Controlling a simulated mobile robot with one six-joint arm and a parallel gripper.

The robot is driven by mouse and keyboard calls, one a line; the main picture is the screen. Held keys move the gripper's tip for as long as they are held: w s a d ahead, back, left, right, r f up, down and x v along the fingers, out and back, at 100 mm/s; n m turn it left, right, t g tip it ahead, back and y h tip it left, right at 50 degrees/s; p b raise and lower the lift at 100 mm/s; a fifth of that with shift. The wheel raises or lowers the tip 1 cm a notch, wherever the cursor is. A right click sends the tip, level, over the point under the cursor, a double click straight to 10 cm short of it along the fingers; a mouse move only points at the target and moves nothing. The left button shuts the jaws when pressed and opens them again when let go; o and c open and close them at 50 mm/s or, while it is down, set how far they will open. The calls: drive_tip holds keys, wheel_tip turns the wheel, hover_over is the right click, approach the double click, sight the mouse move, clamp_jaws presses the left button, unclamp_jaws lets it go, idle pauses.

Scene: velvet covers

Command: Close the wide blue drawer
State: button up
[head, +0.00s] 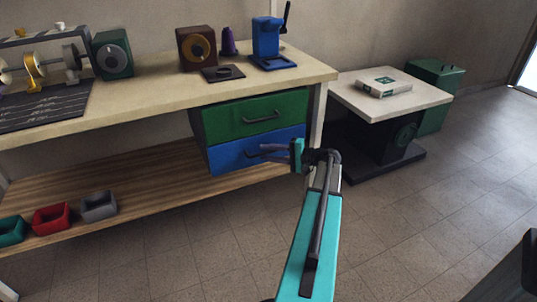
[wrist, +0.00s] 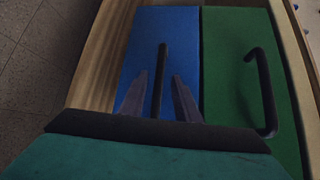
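The wide blue drawer (head: 232,158) is the lower of two drawers under the workbench top. Its front looks about level with the green drawer above, and I cannot tell whether a small gap remains. In the wrist view the blue front (wrist: 184,35) fills the middle, with its dark bar handle (wrist: 163,55) upright in the picture. My gripper (head: 264,151) is at the blue front, by the handle. In the wrist view my gripper (wrist: 158,76) is open, with one finger on each side of the handle and visible gaps; contact is unclear.
The green drawer (head: 255,114) with its own handle (wrist: 264,95) is directly above the blue one. A wooden lower shelf (head: 150,182) holds small bins. A low white-topped table (head: 420,97) stands to the right. The floor in front is clear.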

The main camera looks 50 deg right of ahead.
drive_tip(key=shift+s, duration=0.15)
drive_tip(key=p+v, duration=0.3)
drive_tip(key=v, duration=1)
drive_tip(key=shift+s, duration=0.25)
drive_tip(key=shift+d+r, duration=0.1)
drive_tip(key=shift+d, duration=0.05)
